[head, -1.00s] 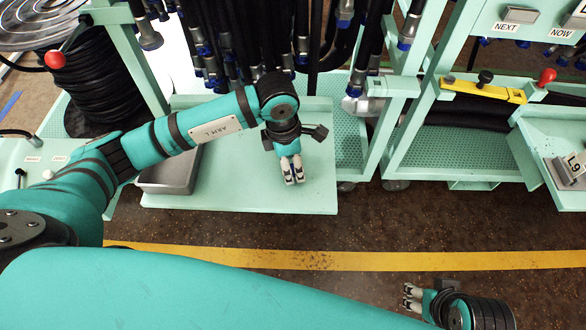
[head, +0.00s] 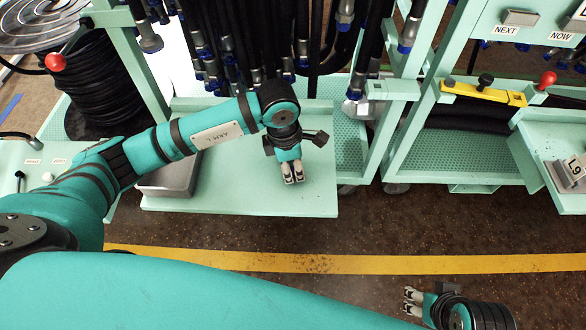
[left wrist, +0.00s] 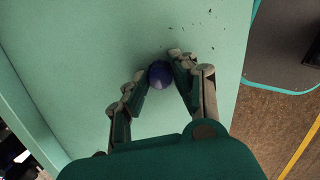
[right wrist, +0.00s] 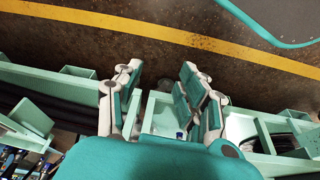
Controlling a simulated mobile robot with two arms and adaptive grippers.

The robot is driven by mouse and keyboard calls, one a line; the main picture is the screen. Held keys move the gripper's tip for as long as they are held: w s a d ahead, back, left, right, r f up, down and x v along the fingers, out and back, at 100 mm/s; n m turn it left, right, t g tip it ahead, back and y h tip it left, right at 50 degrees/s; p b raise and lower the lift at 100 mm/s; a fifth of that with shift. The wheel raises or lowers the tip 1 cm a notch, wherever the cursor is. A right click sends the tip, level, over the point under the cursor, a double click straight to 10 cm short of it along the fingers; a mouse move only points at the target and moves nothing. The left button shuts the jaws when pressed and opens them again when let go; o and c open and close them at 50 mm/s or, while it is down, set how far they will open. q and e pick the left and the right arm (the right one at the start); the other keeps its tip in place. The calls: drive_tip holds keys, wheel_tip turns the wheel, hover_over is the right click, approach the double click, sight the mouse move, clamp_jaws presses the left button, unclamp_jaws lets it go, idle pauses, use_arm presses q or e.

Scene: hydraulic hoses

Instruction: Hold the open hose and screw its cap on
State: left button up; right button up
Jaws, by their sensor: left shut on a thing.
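A blue cap (left wrist: 160,74) shows between the fingertips of my left gripper (left wrist: 162,78) in the left wrist view. The left gripper is shut on it, over the pale green work surface (head: 240,200). In the head view this gripper (head: 293,173) points down at the surface, and the cap is hidden there. My right gripper (head: 412,300) is open and empty over the floor at the lower right. Its spread fingers (right wrist: 162,92) also show in the right wrist view. Several dark hoses (head: 215,30) hang behind my left gripper, most with blue ends. I cannot tell which hose is open.
A grey metal tray (head: 168,180) sits left of my left gripper. A black hose coil (head: 100,85) is at the far left. A green rack with a yellow bar (head: 485,92) stands to the right. The floor before the bench is clear.

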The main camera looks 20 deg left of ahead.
sight(292, 170)
use_arm(q)
drive_tip(key=shift+r, duration=0.1)
drive_tip(key=shift+r, duration=0.5)
wheel_tip(292, 170, up, 2)
drive_tip(key=shift+r+p, duration=0.1)
drive_tip(key=shift+p, duration=0.35)
drive_tip(key=s, duration=0.1)
drive_tip(key=s+d, duration=0.1)
drive_tip(key=s, duration=0.1)
drive_tip(key=s+d, duration=0.1)
drive_tip(key=shift+s+r, duration=0.25)
drive_tip(key=shift+r, duration=0.05)
drive_tip(key=s+d+r+p, duration=0.1)
drive_tip(key=s+d, duration=0.3)
drive_tip(key=s, duration=0.6)
drive_tip(key=shift+s+d, duration=0.15)
use_arm(e)
drive_tip(key=shift+x, duration=1)
drive_tip(key=shift+w+a, duration=0.1)
drive_tip(key=shift+w, duration=0.1)
